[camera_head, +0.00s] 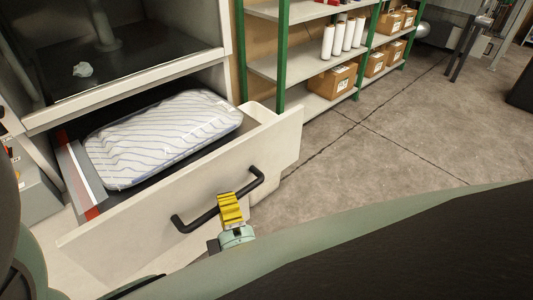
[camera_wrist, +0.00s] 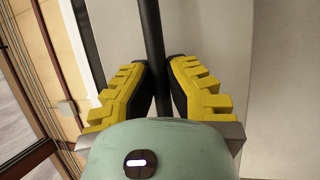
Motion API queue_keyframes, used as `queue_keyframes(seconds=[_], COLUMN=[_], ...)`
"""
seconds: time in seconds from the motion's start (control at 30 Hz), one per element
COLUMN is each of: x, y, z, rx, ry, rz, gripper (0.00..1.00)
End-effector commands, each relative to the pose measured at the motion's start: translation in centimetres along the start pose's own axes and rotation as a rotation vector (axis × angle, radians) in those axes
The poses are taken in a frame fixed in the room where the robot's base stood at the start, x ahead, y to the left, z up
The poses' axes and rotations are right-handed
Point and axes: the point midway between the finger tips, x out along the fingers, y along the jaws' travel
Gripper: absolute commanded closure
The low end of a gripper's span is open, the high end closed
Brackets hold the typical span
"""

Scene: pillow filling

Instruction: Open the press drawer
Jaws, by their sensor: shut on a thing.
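The press drawer (camera_head: 276,138) is pulled out from the cream press in the head view. A striped, plastic-wrapped pillow (camera_head: 165,135) lies inside it. The drawer's black bar handle (camera_head: 190,222) is fixed across its front panel. My gripper (camera_head: 230,205) has yellow ridged fingers and is at the middle of this handle. In the wrist view the black handle (camera_wrist: 152,40) runs between the two fingers of my gripper (camera_wrist: 160,85), which are shut on it. The cream drawer front (camera_wrist: 225,40) fills the right of the wrist view. The handle's part behind the gripper body is hidden.
A green-framed shelf (camera_head: 282,60) with white rolls (camera_head: 343,38) and cardboard boxes (camera_head: 332,80) stands behind the drawer to the right. The concrete floor (camera_head: 400,140) right of the drawer is clear. A small white scrap (camera_head: 83,69) lies in the press above.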

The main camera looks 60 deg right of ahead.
Motion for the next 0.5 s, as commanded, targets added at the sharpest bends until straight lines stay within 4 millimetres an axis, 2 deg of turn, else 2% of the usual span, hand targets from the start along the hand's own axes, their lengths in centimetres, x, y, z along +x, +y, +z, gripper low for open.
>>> queue_keyframes(seconds=[0.2,0.5], x=[-4.5,-8.6], y=[1.1,1.9], z=[2.0,3.8], rx=[-0.002,-0.002], ry=[-0.011,-0.009], rz=[-0.002,0.001], gripper=[1.0,1.0])
